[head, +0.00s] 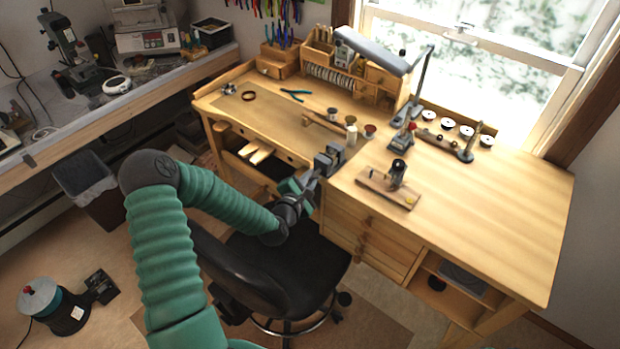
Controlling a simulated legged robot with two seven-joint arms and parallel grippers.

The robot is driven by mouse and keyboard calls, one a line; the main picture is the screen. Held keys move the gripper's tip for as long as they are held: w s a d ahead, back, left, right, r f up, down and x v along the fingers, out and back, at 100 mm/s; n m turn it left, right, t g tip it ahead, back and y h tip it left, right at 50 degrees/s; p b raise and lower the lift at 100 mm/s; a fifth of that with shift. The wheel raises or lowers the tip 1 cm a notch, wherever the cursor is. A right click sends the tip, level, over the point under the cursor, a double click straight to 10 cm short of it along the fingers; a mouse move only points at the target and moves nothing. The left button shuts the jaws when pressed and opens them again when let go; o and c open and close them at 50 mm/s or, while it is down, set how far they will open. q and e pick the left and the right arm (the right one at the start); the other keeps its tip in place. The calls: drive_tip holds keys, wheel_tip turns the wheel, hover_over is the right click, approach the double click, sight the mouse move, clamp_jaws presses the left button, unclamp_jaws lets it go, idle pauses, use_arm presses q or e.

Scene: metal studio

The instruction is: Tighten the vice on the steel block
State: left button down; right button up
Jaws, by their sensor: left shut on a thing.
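The grey vice (328,158) is mounted at the front edge of the wooden workbench, near the middle of the head view. My left arm, in green sleeving, reaches up to it from the lower left. My left gripper (304,187) is shut at the near side of the vice, where its handle is. The handle itself is mostly hidden by the gripper. The steel block cannot be told apart from the vice jaws at this size. My right gripper is not in view.
The wooden workbench (500,205) has a wide clear area on its right. A small wooden board with a dark tool (397,174) lies right of the vice. A black chair (280,265) stands below my left forearm. A lamp (372,50) stands at the back.

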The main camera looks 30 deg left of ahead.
use_arm(q)
drive_tip(key=shift+f, duration=0.1)
drive_tip(key=c, duration=1.5)
unclamp_jaws()
drive_tip(key=p+v, duration=0.9)
drive_tip(key=v, duration=0.8)
drive_tip(key=shift+p, duration=0.35)
